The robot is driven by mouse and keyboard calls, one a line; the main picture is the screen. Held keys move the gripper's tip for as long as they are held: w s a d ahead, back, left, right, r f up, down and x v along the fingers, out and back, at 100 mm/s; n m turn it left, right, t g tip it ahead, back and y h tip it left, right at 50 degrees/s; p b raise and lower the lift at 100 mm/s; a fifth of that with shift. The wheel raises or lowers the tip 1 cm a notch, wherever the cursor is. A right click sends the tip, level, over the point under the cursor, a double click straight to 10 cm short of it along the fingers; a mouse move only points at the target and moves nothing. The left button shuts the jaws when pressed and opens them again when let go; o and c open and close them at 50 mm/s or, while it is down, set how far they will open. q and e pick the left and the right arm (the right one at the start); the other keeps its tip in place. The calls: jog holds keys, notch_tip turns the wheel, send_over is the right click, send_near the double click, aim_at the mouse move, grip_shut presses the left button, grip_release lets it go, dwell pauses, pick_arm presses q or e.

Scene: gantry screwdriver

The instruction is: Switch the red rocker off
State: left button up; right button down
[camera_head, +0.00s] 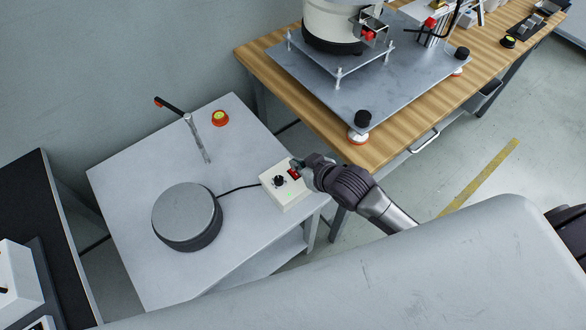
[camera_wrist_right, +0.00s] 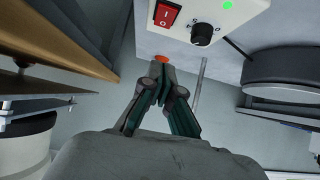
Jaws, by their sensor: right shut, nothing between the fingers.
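The red rocker (camera_head: 294,174) is on the top of a small white control box (camera_head: 285,196) near the right edge of the grey table. In the right wrist view the red rocker (camera_wrist_right: 166,17) shows near the top edge, beside a black knob (camera_wrist_right: 202,34) and a lit green lamp (camera_wrist_right: 228,5). My right gripper (camera_head: 299,164) is shut and empty. In the head view it is right at the rocker and partly covers it. In the wrist view the fingertips (camera_wrist_right: 164,72) point below the rocker; I cannot tell whether they touch the box. My left gripper is not in view.
A round grey turntable (camera_head: 187,214) stands on the grey table (camera_head: 140,172), joined to the box by a black cable. A wooden bench (camera_head: 270,83) with machinery is at the right.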

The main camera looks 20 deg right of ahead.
aim_at(293, 174)
jog(key=f, duration=0.1)
jog(key=w+f, duration=0.2)
jog(key=f, duration=0.1)
jog(key=shift+a, duration=0.35)
jog(key=shift+f, duration=0.6)
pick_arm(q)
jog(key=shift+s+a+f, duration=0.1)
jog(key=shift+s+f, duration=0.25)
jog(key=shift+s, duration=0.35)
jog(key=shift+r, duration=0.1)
pick_arm(e)
jog(key=shift+w+r+p, duration=0.1)
jog(key=shift+r+p, duration=0.05)
jog(key=shift+p, duration=0.15)
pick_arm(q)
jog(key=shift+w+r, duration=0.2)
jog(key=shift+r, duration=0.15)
pick_arm(e)
jog(key=shift+f, duration=0.3)
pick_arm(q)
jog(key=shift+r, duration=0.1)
